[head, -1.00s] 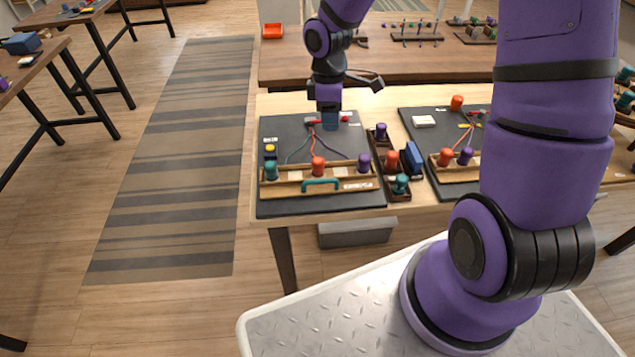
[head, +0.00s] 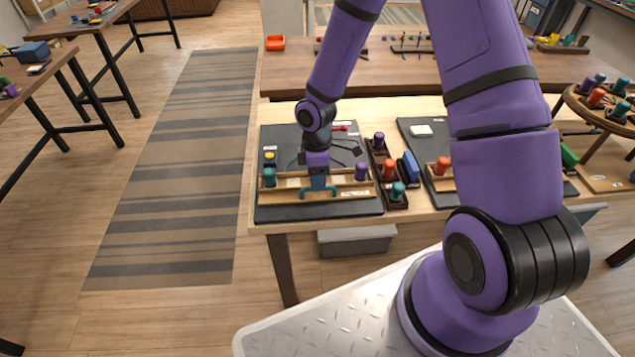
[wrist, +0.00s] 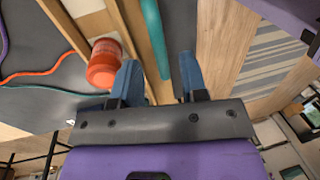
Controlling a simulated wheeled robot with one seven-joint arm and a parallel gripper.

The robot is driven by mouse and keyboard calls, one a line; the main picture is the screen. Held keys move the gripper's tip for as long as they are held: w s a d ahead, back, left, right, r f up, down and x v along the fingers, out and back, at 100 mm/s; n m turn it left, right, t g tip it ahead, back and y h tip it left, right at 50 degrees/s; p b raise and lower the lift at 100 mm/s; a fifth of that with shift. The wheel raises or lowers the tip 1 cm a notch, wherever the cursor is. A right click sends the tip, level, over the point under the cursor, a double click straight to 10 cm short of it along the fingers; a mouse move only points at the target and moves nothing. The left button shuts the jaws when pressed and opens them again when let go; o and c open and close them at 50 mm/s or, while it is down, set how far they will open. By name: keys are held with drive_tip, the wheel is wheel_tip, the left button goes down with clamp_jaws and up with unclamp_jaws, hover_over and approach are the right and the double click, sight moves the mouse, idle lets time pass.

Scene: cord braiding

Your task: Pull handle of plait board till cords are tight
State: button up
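The dark plait board (head: 272,211) lies flat on the near table. A wooden rail (head: 345,187) crosses its front, with a teal spool (head: 269,177) at the left and a purple spool (head: 361,171) at the right. The teal handle (head: 331,191) at the rail's front is partly hidden by my gripper (head: 318,184). In the wrist view my gripper (wrist: 160,77) is open, and the teal handle (wrist: 154,35) runs into the gap between its blue fingers. An orange spool (wrist: 104,62) is beside one finger. Red (wrist: 40,74) and teal (wrist: 35,88) cords lie on the board.
A rack (head: 397,203) with several spools and a blue block (head: 411,167) stand close right of the board. A second board (head: 419,145) lies further right. Striped flooring (head: 180,180) is clear at left. A grey box (head: 355,241) is under the table.

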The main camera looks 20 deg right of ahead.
drive_tip(key=shift+s+f, duration=0.2)
drive_tip(key=shift+f, duration=0.8)
